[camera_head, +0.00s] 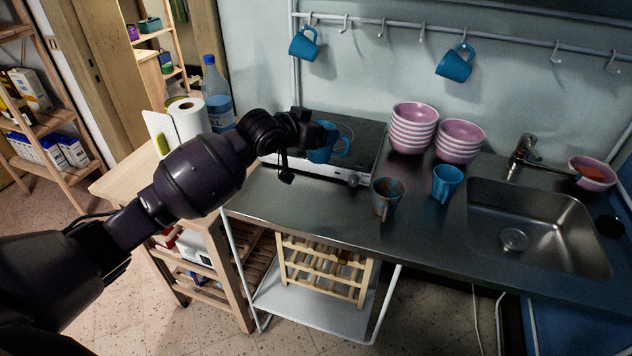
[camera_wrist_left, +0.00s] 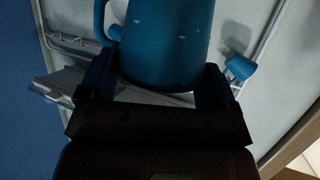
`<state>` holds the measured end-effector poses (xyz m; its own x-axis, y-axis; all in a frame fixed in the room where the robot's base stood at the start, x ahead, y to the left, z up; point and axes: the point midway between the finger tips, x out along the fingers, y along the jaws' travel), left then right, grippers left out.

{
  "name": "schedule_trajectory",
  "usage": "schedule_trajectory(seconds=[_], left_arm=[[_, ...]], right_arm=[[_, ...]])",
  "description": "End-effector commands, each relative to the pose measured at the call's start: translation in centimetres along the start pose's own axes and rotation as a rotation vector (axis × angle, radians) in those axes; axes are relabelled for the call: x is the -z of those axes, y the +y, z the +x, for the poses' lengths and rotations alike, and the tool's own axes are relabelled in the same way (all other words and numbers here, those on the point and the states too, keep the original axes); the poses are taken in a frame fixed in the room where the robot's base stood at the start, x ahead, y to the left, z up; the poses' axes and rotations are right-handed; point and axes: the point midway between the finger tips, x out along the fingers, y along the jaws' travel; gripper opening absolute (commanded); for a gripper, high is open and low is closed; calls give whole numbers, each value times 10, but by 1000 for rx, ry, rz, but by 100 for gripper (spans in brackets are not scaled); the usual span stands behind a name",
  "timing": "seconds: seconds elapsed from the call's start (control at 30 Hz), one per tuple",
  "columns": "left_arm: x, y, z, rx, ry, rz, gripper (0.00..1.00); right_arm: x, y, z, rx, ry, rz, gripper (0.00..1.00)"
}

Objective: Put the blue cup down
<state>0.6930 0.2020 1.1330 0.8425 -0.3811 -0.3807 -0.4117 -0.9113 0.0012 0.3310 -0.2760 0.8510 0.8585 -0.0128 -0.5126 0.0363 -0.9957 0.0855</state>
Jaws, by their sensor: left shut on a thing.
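My left gripper (camera_head: 318,136) is shut on a blue cup (camera_head: 322,154), over the stove at the left part of the counter in the head view. Part of this cup is hidden behind the gripper. In the left wrist view the blue cup (camera_wrist_left: 168,45) sits between the two fingers of the left gripper (camera_wrist_left: 158,88), with its handle at the upper left. Another blue cup (camera_head: 447,183) stands on the counter (camera_head: 310,210) left of the sink. Two more blue cups hang from hooks on the wall rail, one at the left (camera_head: 304,44) and one further right (camera_head: 455,65).
A dark brownish cup (camera_head: 387,197) stands beside the counter's blue cup. Stacks of pink bowls (camera_head: 413,128) stand behind them. The sink (camera_head: 540,225) and tap (camera_head: 523,150) are at the right. A wooden cart (camera_head: 130,185) with a paper roll (camera_head: 188,118) stands left. The front-left counter is clear.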

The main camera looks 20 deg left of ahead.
Motion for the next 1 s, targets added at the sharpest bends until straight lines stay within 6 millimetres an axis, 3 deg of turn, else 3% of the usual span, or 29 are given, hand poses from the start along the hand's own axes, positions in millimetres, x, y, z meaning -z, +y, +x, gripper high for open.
schedule_trajectory(seconds=[0.4, 1.0], left_arm=[[-79, 0, 32, 0, 0, -2, 63], [-131, 0, 54, 1, 2, -1, 63]], right_arm=[[-10, 1, -7, -3, -23, 3, 100], [-7, 0, -4, -2, -15, 2, 100]])
